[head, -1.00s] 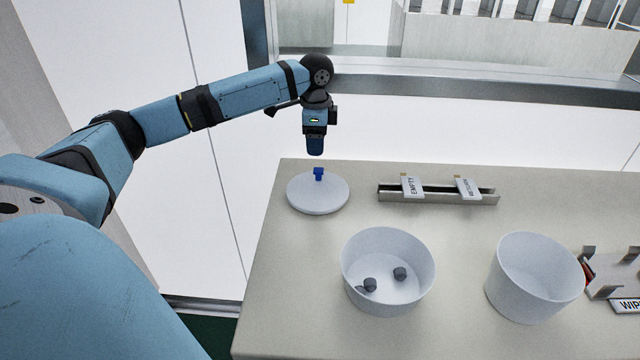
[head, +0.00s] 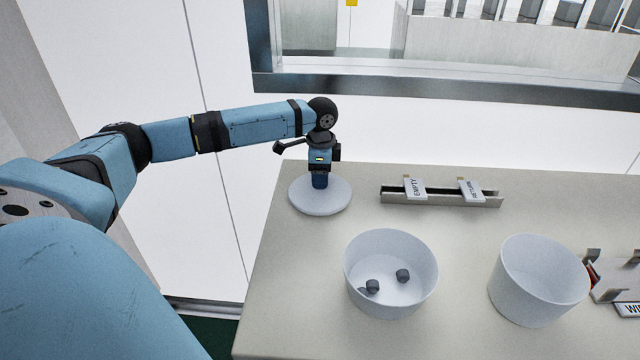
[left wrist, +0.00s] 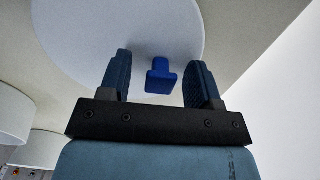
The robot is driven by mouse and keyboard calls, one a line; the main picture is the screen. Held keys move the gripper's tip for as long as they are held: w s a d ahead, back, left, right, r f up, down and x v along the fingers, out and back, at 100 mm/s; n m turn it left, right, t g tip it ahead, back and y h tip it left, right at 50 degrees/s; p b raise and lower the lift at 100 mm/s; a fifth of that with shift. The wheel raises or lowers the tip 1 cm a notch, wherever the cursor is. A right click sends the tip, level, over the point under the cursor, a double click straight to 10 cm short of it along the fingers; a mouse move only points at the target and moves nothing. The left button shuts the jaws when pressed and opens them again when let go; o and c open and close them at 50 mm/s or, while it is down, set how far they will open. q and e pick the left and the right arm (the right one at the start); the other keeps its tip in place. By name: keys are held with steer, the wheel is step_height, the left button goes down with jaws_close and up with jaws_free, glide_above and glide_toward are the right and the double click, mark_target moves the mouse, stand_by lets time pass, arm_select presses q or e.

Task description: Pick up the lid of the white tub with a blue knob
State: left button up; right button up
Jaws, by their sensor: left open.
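The white lid (head: 321,202) lies flat on the table at the back left. Its blue knob (left wrist: 160,76) stands up from its middle in the left wrist view. My left gripper (head: 320,183) points down over the lid and hides the knob in the head view. In the left wrist view the two fingers (left wrist: 160,80) are apart, one on each side of the knob, with gaps on both sides. My right gripper is not in view.
A second white tub (head: 540,278) stands at the right, next to a small holder (head: 612,278) with a sign. A metal rail (head: 442,196) with two tags lies right of the lid. A wall with a window ledge is behind the table (head: 290,300).

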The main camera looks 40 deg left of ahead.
arm_select(q)
steer(key=c, duration=1)
